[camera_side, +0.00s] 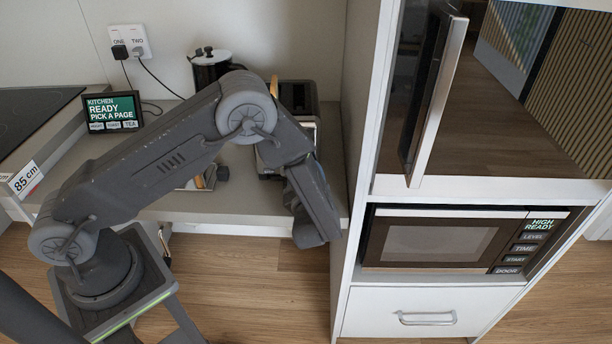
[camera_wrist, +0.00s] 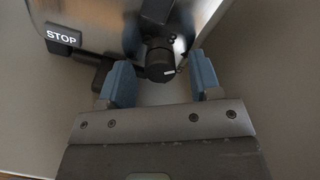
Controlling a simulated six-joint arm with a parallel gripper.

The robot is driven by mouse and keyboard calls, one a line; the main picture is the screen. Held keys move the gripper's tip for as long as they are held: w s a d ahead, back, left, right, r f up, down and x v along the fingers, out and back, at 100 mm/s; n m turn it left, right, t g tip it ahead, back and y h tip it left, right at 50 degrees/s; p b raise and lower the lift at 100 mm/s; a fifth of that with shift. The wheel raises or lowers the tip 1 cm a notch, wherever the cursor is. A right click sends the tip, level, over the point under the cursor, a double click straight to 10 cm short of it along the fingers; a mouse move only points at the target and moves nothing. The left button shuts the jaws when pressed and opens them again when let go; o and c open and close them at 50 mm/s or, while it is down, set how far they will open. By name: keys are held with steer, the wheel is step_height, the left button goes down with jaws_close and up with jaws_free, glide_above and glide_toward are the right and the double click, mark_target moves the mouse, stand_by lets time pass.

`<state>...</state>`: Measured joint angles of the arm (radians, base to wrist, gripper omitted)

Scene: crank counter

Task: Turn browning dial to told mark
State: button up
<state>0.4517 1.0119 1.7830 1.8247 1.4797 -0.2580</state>
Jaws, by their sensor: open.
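The browning dial (camera_wrist: 160,66) is a small round black knob with a white pointer line, on the shiny steel face of the toaster (camera_wrist: 95,14). In the wrist view the pointer lies nearly level, toward the right of the knob. My gripper (camera_wrist: 159,73) is open, with one blue finger on each side of the dial and a visible gap on both sides. In the side view the toaster (camera_side: 303,92) stands partly behind my arm, and the dial is hidden.
A STOP button (camera_wrist: 62,36) and a black lever (camera_wrist: 103,75) sit left of the dial. A tall cabinet (camera_side: 357,150) with a microwave (camera_side: 440,240) stands close on the right. A kitchen screen (camera_side: 113,111) and a kettle-like pot (camera_side: 208,68) are on the counter.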

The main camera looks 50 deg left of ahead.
steer(key=v, duration=1.3)
steer(key=shift+s+d, duration=0.3)
steer(key=w+a+m, duration=0.3)
steer(key=m, duration=0.2)
steer(key=w+a+m, duration=0.3)
steer(key=m, duration=0.1)
steer(key=w+a+m, duration=0.3)
steer(key=a+m, duration=0.1)
steer(key=m, duration=0.1)
steer(key=shift+w+a+m, duration=0.1)
steer(key=shift+m, duration=0.2)
steer(key=shift+c, duration=0.5)
